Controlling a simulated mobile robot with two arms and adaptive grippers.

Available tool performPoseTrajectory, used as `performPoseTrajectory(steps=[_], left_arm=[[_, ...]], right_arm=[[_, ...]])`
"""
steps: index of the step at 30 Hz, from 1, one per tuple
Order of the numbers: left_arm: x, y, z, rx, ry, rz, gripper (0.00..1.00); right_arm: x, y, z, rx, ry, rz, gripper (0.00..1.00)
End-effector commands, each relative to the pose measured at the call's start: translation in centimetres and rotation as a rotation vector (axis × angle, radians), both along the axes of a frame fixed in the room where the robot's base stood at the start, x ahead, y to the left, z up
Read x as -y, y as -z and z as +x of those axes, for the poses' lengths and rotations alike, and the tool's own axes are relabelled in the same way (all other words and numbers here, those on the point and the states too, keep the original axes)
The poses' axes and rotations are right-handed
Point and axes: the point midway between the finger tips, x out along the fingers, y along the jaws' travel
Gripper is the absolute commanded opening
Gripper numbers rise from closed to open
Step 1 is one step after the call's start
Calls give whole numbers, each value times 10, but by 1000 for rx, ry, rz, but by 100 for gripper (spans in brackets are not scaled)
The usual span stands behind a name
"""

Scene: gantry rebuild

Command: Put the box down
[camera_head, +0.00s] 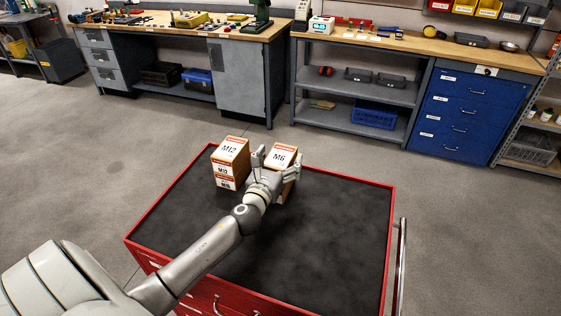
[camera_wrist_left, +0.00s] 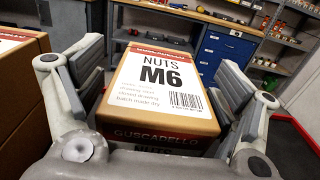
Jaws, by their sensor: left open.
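The M6 nuts box (camera_head: 283,156) stands upright on the black top of a red tool cabinet (camera_head: 330,245). In the left wrist view its labelled top (camera_wrist_left: 160,78) lies between the finger pads of my left gripper (camera_wrist_left: 165,95). The gripper is open around the box, with a gap showing at the pads. In the head view my left gripper (camera_head: 276,165) is at the box and hides part of it. My right gripper is not in either view.
Boxes marked M12 (camera_head: 231,155) stand just left of the M6 box, close to my left gripper. The cabinet top's right and front areas are clear. A workbench (camera_head: 180,30), shelves and a blue drawer cabinet (camera_head: 465,115) stand beyond open floor.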

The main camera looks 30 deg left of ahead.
Motion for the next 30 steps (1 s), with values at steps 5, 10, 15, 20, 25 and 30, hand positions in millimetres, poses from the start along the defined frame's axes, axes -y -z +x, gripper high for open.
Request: performPoseTrajectory(steps=[5, 10, 15, 20, 25, 30], left_arm=[[-1, 0, 7, 0, 1, 0, 88], [-1, 0, 7, 0, 1, 0, 88], [-1, 0, 6, 0, 1, 0, 66], [-1, 0, 6, 0, 1, 0, 45], [-1, 1, 6, -1, 1, 0, 35], [-2, -2, 7, 3, 1, 1, 28]], right_arm=[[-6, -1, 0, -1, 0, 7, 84], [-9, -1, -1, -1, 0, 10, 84], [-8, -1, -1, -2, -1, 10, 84], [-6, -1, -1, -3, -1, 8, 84], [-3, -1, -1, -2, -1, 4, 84], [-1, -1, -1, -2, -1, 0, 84]])
